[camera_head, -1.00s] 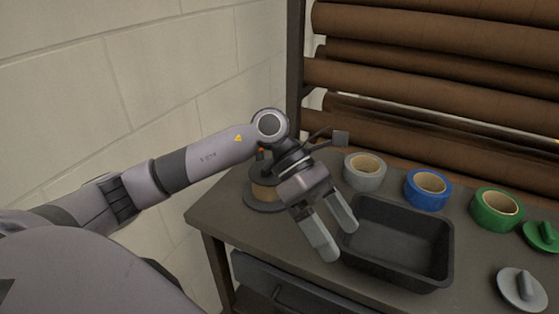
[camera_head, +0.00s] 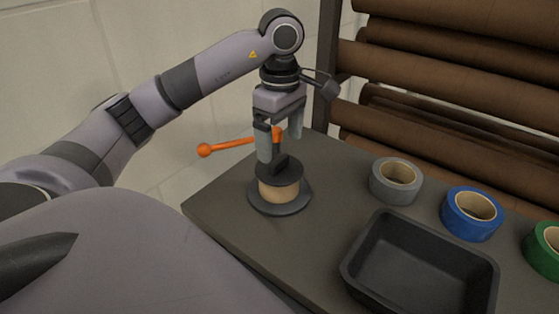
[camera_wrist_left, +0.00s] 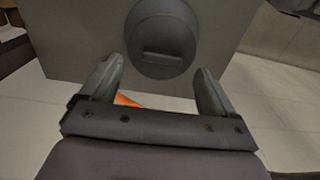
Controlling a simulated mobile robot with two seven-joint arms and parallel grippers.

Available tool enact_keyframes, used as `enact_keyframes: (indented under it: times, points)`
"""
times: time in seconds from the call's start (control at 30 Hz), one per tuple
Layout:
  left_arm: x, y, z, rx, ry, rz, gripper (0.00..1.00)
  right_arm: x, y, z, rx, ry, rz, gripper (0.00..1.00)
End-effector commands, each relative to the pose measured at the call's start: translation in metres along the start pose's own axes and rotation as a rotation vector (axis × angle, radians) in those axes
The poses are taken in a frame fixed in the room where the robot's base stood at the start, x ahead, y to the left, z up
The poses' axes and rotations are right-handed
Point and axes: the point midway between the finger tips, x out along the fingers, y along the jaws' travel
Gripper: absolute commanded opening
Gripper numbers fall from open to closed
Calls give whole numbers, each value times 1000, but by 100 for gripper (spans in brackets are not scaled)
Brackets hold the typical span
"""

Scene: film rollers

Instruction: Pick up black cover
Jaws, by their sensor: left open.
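The black cover (camera_head: 278,174) is a dark round disc with a raised grip tab. It sits on top of a tan roll (camera_head: 279,190) that stands on a dark round base on the table. My left gripper (camera_head: 280,145) points down just above it, open and empty, its fingers near the tab. In the left wrist view the black cover (camera_wrist_left: 160,40) lies ahead of and between the two open fingers (camera_wrist_left: 155,85), apart from them. My right gripper is not in view.
A black tray (camera_head: 352,275) stands to the right on the grey table (camera_head: 225,210). Grey (camera_head: 397,181), blue (camera_head: 471,213) and green (camera_head: 543,250) tape rolls line the back. An orange rod (camera_head: 228,146) shows behind the gripper. Large brown rollers (camera_head: 450,65) stand behind.

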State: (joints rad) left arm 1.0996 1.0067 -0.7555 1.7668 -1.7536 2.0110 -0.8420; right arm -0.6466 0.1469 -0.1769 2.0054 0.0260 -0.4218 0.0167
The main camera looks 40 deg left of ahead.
Motion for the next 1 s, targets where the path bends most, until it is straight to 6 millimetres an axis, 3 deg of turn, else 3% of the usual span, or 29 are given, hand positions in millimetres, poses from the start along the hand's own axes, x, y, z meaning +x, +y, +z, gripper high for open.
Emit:
enact_keyframes:
  times: [0.03, 0.3, 0.57, 0.6, 0.7, 0.8, 1.0]
  points:
    - [10, -2, 0, 1, 0, -4, 89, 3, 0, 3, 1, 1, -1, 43]
    - [37, -4, -1, 1, -1, -2, 89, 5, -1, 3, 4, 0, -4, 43]
    - [40, -4, -1, 1, -1, 0, 89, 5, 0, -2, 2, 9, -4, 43]
    - [40, -4, -1, 1, -1, 0, 86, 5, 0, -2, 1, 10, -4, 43]
    - [40, -4, -1, 1, -1, 0, 54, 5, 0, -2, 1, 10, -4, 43]
    - [40, -4, -1, 1, -1, 0, 27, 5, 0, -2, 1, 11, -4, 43]
    - [40, -4, -1, 1, -1, 0, 27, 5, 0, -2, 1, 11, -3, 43]
